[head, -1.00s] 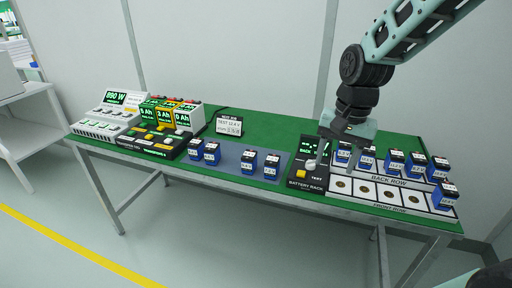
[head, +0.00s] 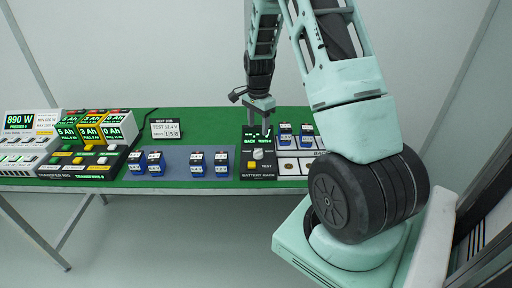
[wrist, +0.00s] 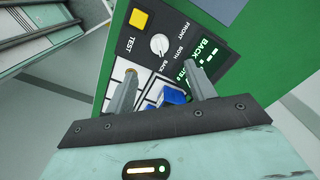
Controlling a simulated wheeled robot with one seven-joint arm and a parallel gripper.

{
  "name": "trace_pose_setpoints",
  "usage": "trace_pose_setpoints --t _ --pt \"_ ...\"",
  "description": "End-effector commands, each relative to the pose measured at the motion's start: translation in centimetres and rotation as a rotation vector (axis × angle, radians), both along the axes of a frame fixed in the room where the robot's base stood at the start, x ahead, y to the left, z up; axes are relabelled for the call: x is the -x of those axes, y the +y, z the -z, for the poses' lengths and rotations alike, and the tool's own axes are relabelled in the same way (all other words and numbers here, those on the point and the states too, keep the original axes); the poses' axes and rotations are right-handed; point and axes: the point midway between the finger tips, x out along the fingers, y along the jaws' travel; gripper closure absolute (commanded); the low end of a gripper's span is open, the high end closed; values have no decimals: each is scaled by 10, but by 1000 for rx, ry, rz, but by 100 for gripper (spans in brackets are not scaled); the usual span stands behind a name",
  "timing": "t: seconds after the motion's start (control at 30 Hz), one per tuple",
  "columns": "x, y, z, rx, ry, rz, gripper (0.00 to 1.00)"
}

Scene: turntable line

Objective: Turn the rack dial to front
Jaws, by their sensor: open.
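The battery rack's control panel (head: 247,167) is black, with a white round dial (head: 258,154) on it. In the wrist view the dial (wrist: 159,44) sits beside the labels FRONT, BOTH and BACK, and the green display (wrist: 200,60) reads BACK. My gripper (head: 262,128) is open and hangs over the back of the panel, by the display. In the wrist view my gripper's (wrist: 160,70) two fingers are apart with nothing between them, and the dial lies just beyond the fingertips. I cannot tell whether a finger touches the panel.
A yellow TEST button (wrist: 139,18) is near the dial. Blue batteries (head: 285,134) stand in the rack right of the panel; my arm hides the rest. Several batteries (head: 197,164) stand on the grey mat left of it.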

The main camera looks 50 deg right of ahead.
Motion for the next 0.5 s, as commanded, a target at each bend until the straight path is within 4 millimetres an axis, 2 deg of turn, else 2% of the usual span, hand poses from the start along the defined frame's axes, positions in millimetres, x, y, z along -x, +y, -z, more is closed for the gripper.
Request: trace_pose_setpoints --t 0.3,0.5 --pt "1 0 65 -3 4 0 45" --pt "0 0 94 -1 2 -1 45"
